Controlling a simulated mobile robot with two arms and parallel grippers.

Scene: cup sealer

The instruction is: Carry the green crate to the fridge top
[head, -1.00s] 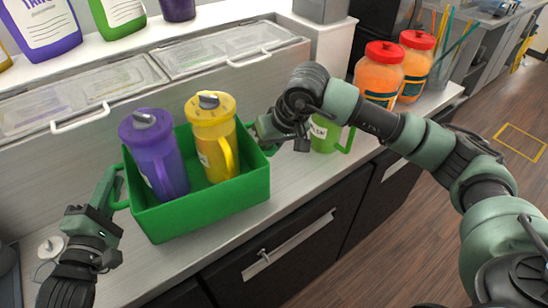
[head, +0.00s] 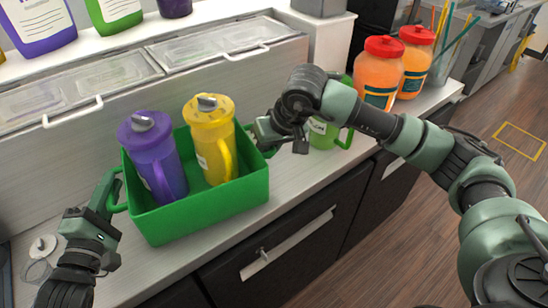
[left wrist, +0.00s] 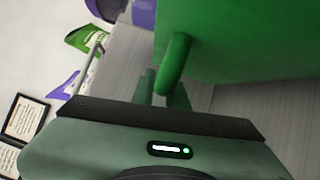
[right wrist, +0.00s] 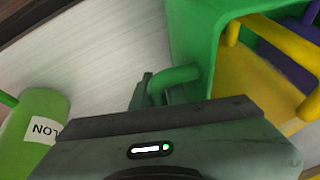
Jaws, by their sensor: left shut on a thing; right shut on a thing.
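The green crate (head: 205,209) is at the front of the grey counter, upright. It holds a purple pitcher (head: 160,160) and a yellow pitcher (head: 211,140), both upright with grey-knobbed lids. My left gripper (head: 113,192) is shut on the crate's left handle, which also shows as a green loop in the left wrist view (left wrist: 174,66). My right gripper (head: 264,137) is shut on the right handle, seen in the right wrist view (right wrist: 174,82). I cannot tell whether the crate's bottom touches the counter. No surface is clearly identifiable as the fridge top.
A green pitcher (head: 325,132) stands on the counter right of the crate, close to my right arm. Two orange jars with red lids (head: 379,75) stand farther right. Clear-lidded bins (head: 80,88) line the back, below a white shelf (head: 130,40) with bottles. Floor is clear at right.

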